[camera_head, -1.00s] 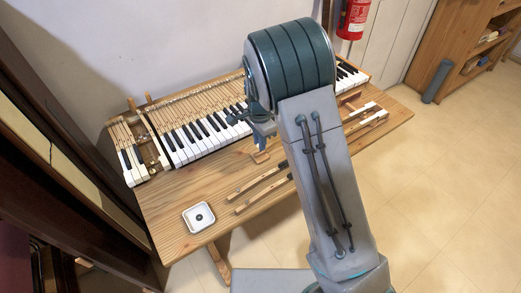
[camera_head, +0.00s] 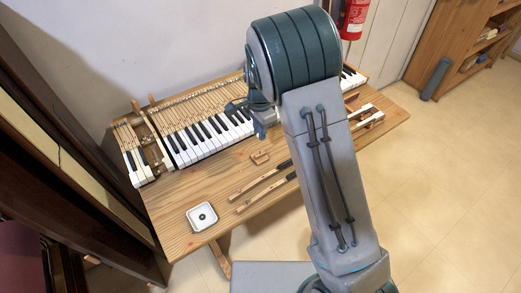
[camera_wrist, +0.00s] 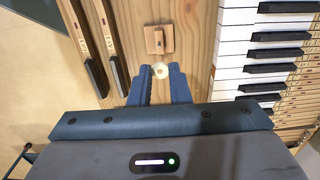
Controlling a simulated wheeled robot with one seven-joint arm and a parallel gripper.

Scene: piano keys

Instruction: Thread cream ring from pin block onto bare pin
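The cream ring (camera_wrist: 160,71) sits between the fingertips of my gripper (camera_wrist: 161,72) in the wrist view, with both fingers close against it. The gripper appears shut on it. The small wooden pin block (camera_wrist: 165,46) lies just beyond the fingertips in that view, apart from the ring, with a small upright pin. In the head view the pin block (camera_head: 260,158) stands on the bench, and my gripper (camera_head: 261,132) is above and behind it, near the keyboard. The ring is too small to make out there. The bare pin cannot be made out for certain; the keyboard gap (camera_head: 153,148) shows small metal parts.
The keyboard (camera_head: 210,137) runs along the back of the wooden bench (camera_head: 175,228). Loose key sticks (camera_head: 262,185) lie at the front middle, more at right. A white dish (camera_head: 201,217) holding a dark round thing stands at front left. Bench wood around the dish is clear.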

